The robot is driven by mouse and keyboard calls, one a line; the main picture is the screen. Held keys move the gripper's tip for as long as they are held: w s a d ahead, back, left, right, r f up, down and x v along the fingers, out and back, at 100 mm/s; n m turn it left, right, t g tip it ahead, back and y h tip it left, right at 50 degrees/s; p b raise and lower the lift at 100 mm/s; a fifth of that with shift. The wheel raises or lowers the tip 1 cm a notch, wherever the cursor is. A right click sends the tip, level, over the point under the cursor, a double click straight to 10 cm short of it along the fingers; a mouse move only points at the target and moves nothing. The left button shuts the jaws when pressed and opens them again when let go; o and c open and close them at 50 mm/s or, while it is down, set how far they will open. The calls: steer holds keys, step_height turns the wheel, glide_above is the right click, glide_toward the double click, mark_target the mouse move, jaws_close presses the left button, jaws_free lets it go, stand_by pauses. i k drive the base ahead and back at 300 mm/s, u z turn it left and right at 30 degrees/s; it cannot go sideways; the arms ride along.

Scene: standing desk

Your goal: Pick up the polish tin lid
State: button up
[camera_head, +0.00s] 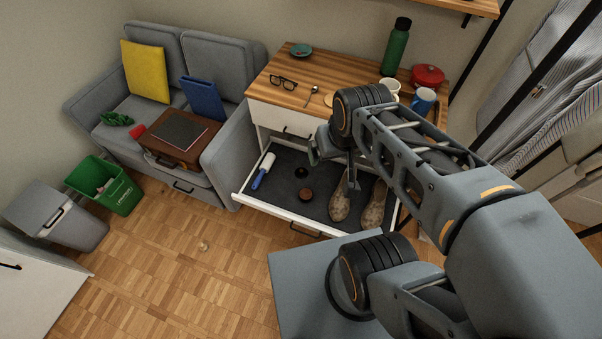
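A small flat black disc, which looks like the polish tin lid (300,171), lies on the dark floor of the open drawer (240,192). A small round brown tin (306,194) sits just in front of it. My gripper (332,172) hangs over the drawer, to the right of the lid and apart from it in the picture. Its two fingers stand apart with nothing seen between them. My arm hides part of the drawer's right side.
A white-and-blue brush (263,170) lies left of the lid. A pair of brown patterned shoes (341,203) stands on the right in the drawer. The wooden desktop (340,72) above holds glasses, a spoon, mugs and a green bottle (397,46).

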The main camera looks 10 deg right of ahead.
mark_target(301, 172)
steer(key=k, duration=0.45)
steer(key=u, duration=0.65)
steer(key=i, duration=1.3)
steer(key=u, duration=0.1)
